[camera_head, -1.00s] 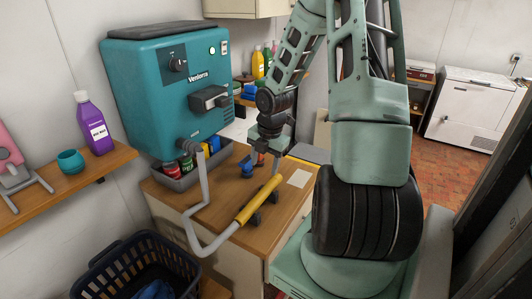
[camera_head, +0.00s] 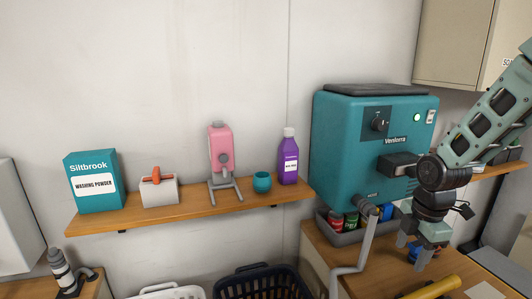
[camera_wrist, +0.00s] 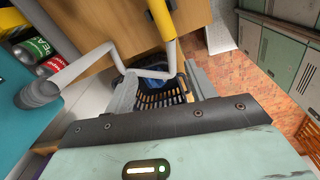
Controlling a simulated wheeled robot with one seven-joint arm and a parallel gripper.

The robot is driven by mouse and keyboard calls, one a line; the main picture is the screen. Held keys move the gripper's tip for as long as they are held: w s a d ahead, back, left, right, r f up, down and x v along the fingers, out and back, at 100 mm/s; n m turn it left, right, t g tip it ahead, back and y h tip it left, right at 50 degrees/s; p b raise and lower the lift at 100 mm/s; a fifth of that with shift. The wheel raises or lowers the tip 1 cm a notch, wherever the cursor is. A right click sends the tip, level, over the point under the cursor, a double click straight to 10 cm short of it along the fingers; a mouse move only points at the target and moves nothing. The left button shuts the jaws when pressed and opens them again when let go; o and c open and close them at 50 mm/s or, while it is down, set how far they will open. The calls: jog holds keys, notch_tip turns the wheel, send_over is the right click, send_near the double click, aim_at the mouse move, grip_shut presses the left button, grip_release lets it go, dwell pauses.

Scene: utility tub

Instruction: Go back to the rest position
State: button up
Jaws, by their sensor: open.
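My gripper (camera_head: 413,252) hangs at the right of the head view, fingers down over the wooden bench, in front of the teal Ventorra machine (camera_head: 338,140). It is open. In the wrist view the fingers of my gripper (camera_wrist: 160,84) stand apart with nothing held between them; a dark basket (camera_wrist: 160,98) shows beyond. A blue item (camera_head: 416,246) is partly hidden behind the fingers in the head view. I cannot tell whether they touch it.
A grey bent pipe (camera_head: 366,250) and a yellow bar (camera_head: 433,288) are near my gripper. A tray (camera_head: 340,228) of cans stands under the machine. A wall shelf (camera_head: 200,218) holds a washing powder box (camera_head: 95,190) and a purple bottle (camera_head: 288,160). A wall cabinet (camera_head: 458,40) hangs above.

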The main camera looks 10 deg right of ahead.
jog(key=s+a+m+b, duration=0.2)
jog(key=a, duration=1)
jog(key=s+a+f+m+g+b, duration=0.1)
jog(key=s+a+m+b, duration=0.4)
jog(key=s+a, duration=1)
jog(key=a+m, duration=0.1)
jog(key=a, duration=0.2)
jog(key=shift+m+b, duration=0.35)
jog(key=shift+m, duration=0.05)
